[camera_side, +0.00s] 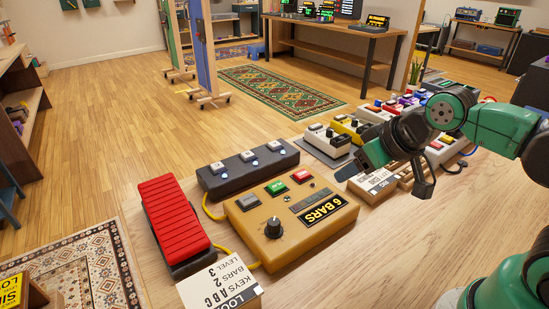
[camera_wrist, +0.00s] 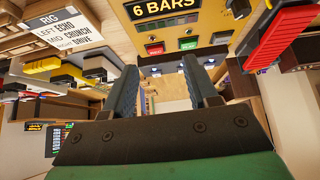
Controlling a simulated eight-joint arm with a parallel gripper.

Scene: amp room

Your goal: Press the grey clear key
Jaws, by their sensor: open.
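The grey key (camera_side: 249,201) is the leftmost of three keys on a yellow-orange box (camera_side: 238,222) in the side view. A green key (camera_side: 276,187) and a red key (camera_side: 300,176) sit to its right. The box has a black knob (camera_side: 273,228) and a "6 BARS" display (camera_side: 320,207). My gripper (camera_side: 350,168) is above the table, to the right of the keys and apart from them. In the wrist view my gripper (camera_wrist: 158,65) shows two separated fingers with nothing between them.
A red pedal (camera_side: 173,220) stands left of the box, and a dark three-switch pedal (camera_side: 247,168) behind it. A white label card (camera_side: 217,283) is in front. More pedals (camera_side: 345,128) and a card (camera_side: 377,183) lie at the right. Front table space (camera_side: 350,270) is clear.

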